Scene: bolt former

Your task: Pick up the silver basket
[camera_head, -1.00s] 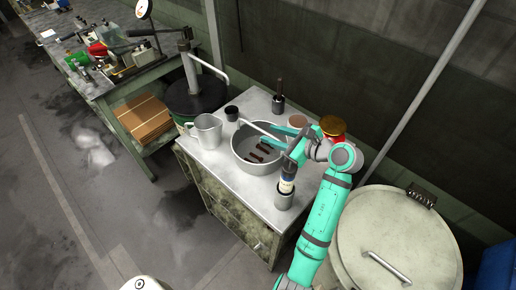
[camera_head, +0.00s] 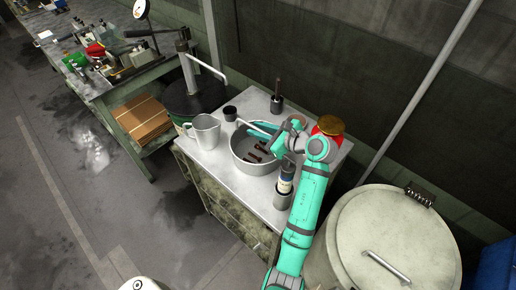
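The silver basket (camera_head: 246,166) is a round metal pan on the cabinet top. Several dark brown bolts (camera_head: 257,152) lie inside it. A light bar, seemingly its handle, rises over its back left side. My gripper (camera_head: 262,131) is teal and reaches over the back of the basket, close to that bar. The arm's wrist covers the basket's right side. The fingers are small and partly hidden, so I cannot tell whether they are open or touch the bar.
The cabinet top (camera_head: 207,162) also holds a metal pitcher (camera_head: 203,131) left of the basket, a dark cup (camera_head: 230,113), a container with a dark rod (camera_head: 277,103), a red jar (camera_head: 328,126) and a bottle in a grey cup (camera_head: 283,199). A large lidded drum (camera_head: 385,235) stands right.

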